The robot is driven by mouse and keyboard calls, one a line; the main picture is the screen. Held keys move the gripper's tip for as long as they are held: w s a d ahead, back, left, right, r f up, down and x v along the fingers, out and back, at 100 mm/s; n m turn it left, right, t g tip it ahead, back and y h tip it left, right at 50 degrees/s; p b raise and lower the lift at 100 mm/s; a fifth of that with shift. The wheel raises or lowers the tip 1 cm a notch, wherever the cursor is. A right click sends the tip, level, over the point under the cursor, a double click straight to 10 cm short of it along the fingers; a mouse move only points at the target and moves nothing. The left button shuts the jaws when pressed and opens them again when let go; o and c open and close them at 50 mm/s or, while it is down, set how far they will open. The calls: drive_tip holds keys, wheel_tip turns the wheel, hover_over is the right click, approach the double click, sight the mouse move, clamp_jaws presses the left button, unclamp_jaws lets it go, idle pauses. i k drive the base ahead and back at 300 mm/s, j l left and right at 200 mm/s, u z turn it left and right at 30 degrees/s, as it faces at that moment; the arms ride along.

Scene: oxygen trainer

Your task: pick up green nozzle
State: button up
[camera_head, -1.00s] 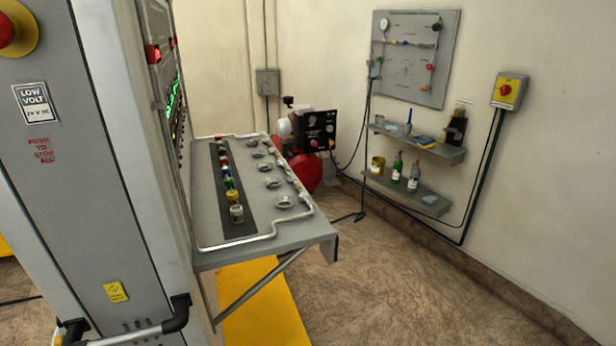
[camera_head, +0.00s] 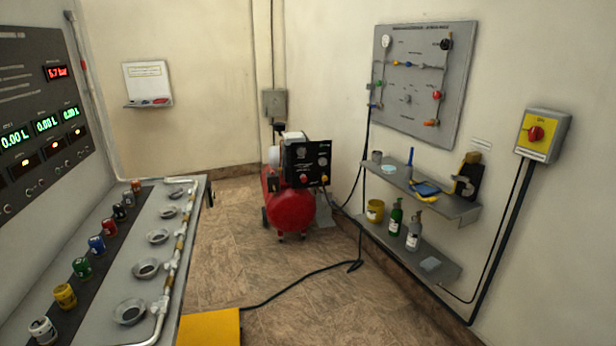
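A row of small coloured nozzles stands on a dark strip on the grey bench (camera_head: 118,285) at the left. The green nozzle (camera_head: 82,267) stands upright in that row. The row also holds a blue nozzle (camera_head: 109,227) and, nearest, a white nozzle (camera_head: 43,330). My gripper is not in view.
A pipe with round metal cups (camera_head: 146,268) runs along the bench's right side. A panel with lit displays (camera_head: 42,127) rises behind the bench. A red compressor (camera_head: 291,208) stands on the floor, its cable crossing open floor. Wall shelves (camera_head: 455,207) hold bottles.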

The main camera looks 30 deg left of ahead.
sight(82, 267)
drive_tip(key=i, duration=2.55)
drive_tip(key=i+u, duration=0.3)
drive_tip(key=u, duration=0.15)
drive_tip(key=i+l+u, duration=0.15)
drive_tip(key=u, duration=0.25)
drive_tip(key=i+l+u, duration=0.25)
drive_tip(key=u, duration=0.2)
drive_tip(key=i+u, duration=0.1)
drive_tip(key=u, duration=2.05)
